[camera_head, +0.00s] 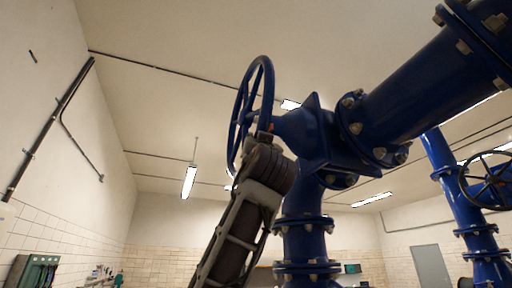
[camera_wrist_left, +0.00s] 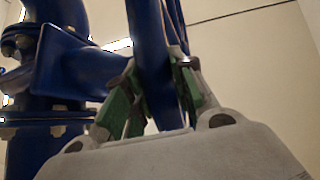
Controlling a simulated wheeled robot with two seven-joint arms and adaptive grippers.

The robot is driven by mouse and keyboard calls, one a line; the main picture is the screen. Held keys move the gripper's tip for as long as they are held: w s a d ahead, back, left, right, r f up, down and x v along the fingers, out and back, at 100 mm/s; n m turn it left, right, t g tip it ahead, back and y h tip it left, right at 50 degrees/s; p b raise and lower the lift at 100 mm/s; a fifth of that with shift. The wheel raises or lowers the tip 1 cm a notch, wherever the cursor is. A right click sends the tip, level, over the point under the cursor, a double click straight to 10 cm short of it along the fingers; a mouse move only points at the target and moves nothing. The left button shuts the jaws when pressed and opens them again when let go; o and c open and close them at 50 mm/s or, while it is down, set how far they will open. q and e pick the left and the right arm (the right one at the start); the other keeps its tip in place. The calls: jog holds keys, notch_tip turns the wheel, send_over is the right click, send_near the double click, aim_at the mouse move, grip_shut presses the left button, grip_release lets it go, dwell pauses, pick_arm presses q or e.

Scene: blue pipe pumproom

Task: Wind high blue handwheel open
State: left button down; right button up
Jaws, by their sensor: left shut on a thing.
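The high blue handwheel (camera_head: 244,98) is a spoked wheel standing upright, seen nearly edge-on in the head view, on the left end of the blue valve (camera_head: 312,131). My left gripper (camera_head: 260,142) reaches up from below to the wheel's lower right side. In the left wrist view the green-padded fingers of my left gripper (camera_wrist_left: 158,95) lie either side of a blue bar of the handwheel (camera_wrist_left: 150,55) and are shut on it. I cannot tell if that bar is rim or spoke. My right gripper is not in view.
A thick blue pipe (camera_head: 430,85) runs from the valve to the upper right. A flanged vertical pipe (camera_head: 304,222) stands below it. A second blue pipe with a dark handwheel (camera_head: 490,182) is at the far right. The space left of the wheel is clear up to the wall.

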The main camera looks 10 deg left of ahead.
aim_at(265, 120)
pick_arm(q)
jog(key=shift+s+d+r+n+g, duration=0.2)
jog(key=shift+s+d+r+g, duration=0.25)
jog(key=shift+s+r, duration=0.2)
jog(key=shift+s+d+r+n+g, duration=0.2)
jog(key=shift+s+d+r+g, duration=0.1)
jog(key=shift+s+r+g, duration=0.3)
jog(key=shift+s+d+r+n+g, duration=0.3)
jog(key=shift+s+d+r+g, duration=0.2)
jog(key=shift+s+r+g, duration=0.3)
jog(key=shift+d+r, duration=0.15)
jog(key=shift+r, duration=0.1)
jog(key=c, duration=1.2)
grip_release()
jog(key=shift+f, duration=0.1)
jog(key=shift+o, duration=0.2)
jog(key=shift+s+d, duration=0.1)
jog(key=v, duration=1.1)
jog(key=shift+s, duration=0.35)
